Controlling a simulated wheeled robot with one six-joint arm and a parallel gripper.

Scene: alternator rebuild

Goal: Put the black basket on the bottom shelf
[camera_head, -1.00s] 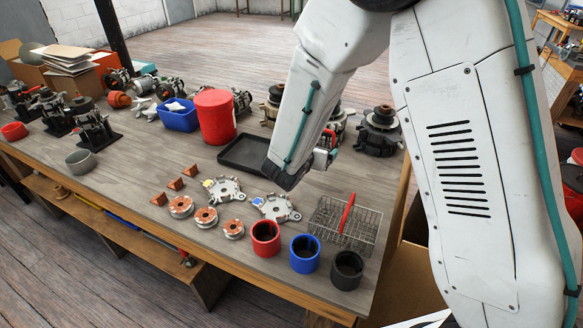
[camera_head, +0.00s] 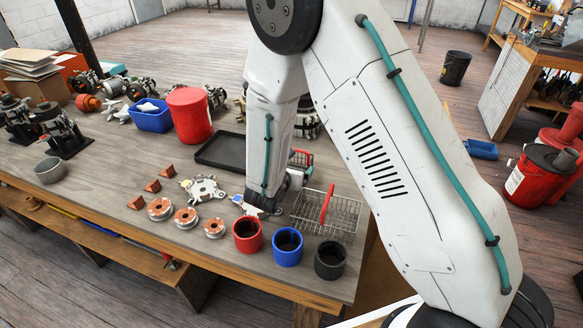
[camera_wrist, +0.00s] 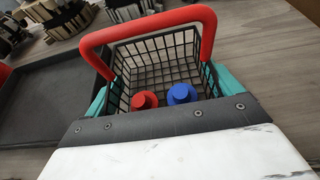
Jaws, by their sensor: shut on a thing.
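The black basket (camera_wrist: 152,62) is a small dark mesh basket with a thick red handle. In the wrist view it sits between the teal fingers of my gripper (camera_wrist: 163,92), which is shut on it. A red knobbed piece (camera_wrist: 144,101) and a blue knobbed piece (camera_wrist: 182,94) are inside. In the head view my forearm hides most of the basket; part of it shows (camera_head: 304,159) above the workbench. I cannot tell its height over the top. The bottom shelf (camera_head: 105,238) is the board under the workbench, with long tools on it.
A grey wire basket (camera_head: 345,217) with a red handle stands beside my gripper. Red (camera_head: 248,236), blue (camera_head: 287,247) and black (camera_head: 330,260) cups line the front edge. A black tray (camera_head: 222,152) lies behind.

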